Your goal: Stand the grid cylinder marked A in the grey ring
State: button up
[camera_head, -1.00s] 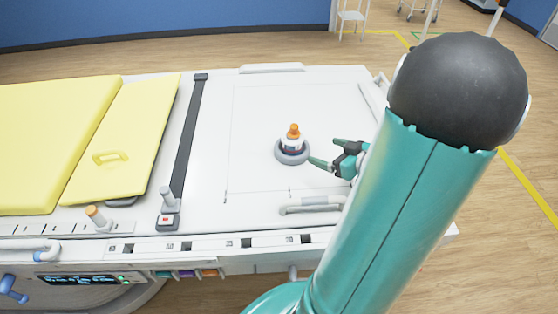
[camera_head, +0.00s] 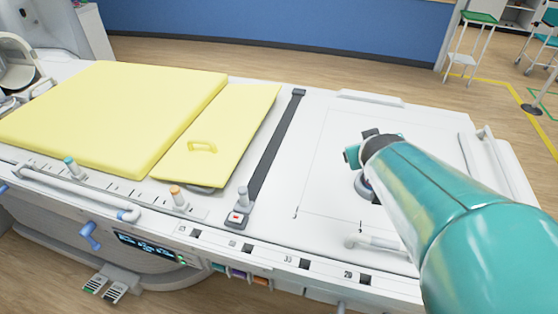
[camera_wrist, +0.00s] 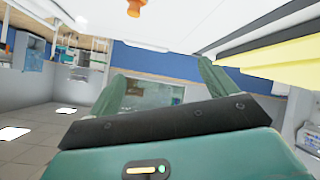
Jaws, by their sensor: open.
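The grey ring (camera_head: 361,187) lies on the white table top, mostly hidden behind my arm in the head view. An orange knob (camera_wrist: 136,8) shows at the top edge of the tilted wrist view. It looks like the top of the cylinder; the body is out of that frame, and the cylinder is hidden in the head view. No letter A or grid is readable. My gripper (camera_head: 373,143) is above or near the ring, partly hidden by my arm. In the wrist view its two green fingers (camera_wrist: 160,85) are spread with nothing between them.
A yellow pad (camera_head: 120,115) and a yellow board (camera_head: 215,140) cover the table's left part. Orange-capped (camera_head: 178,198) and teal-capped (camera_head: 72,167) pegs stand along the front. A rail (camera_head: 375,242) is near the ring.

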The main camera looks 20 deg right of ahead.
jog(key=s+a+g+y, duration=0.1)
jog(key=s+a+y, duration=0.1)
jog(key=a, duration=0.5)
jog(key=s+a+n+g+y, duration=0.1)
jog(key=s+a+y, duration=0.1)
jog(key=s+a, duration=0.3)
jog(key=s+a+g+y, duration=0.1)
jog(key=s+a, duration=0.3)
jog(key=a, duration=0.4)
jog(key=shift+a+r+g+y, duration=0.15)
jog(key=shift+a+g+y, duration=0.15)
jog(key=shift+a+y, duration=0.1)
jog(key=shift+d, duration=0.1)
